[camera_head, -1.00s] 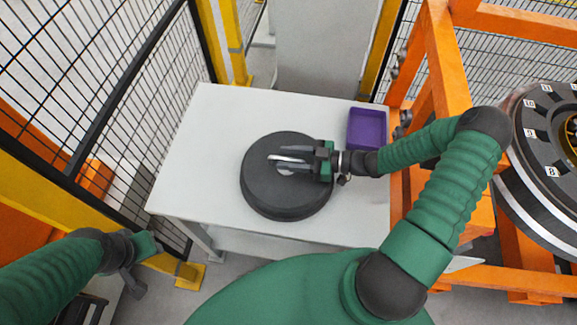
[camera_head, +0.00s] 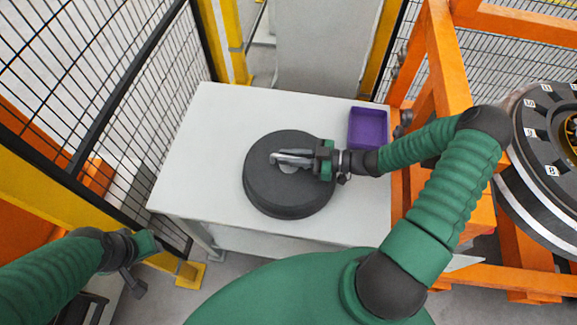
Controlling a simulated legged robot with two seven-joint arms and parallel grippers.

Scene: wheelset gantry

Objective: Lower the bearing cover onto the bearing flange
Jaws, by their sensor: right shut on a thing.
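The bearing cover is a dark, round, thick disc (camera_head: 290,196) on the white table, with a paler grey centre. I cannot tell whether it touches the table or is just lifted. My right gripper (camera_head: 275,158) comes in from the right over the disc and is shut on the cover near its centre; the grip itself is partly hidden by the fingers. At the right edge is a large round wheel part with a black face and white labels (camera_head: 540,125); the bearing flange may be there, cut off by the frame. My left gripper (camera_head: 133,284) hangs empty at lower left, its jaws unclear.
The white table (camera_head: 220,130) has free room left of and behind the disc. A purple bin (camera_head: 368,127) stands at its back right corner. An orange gantry frame (camera_head: 440,60) stands between table and wheel part. Black mesh fencing (camera_head: 90,90) borders the left side.

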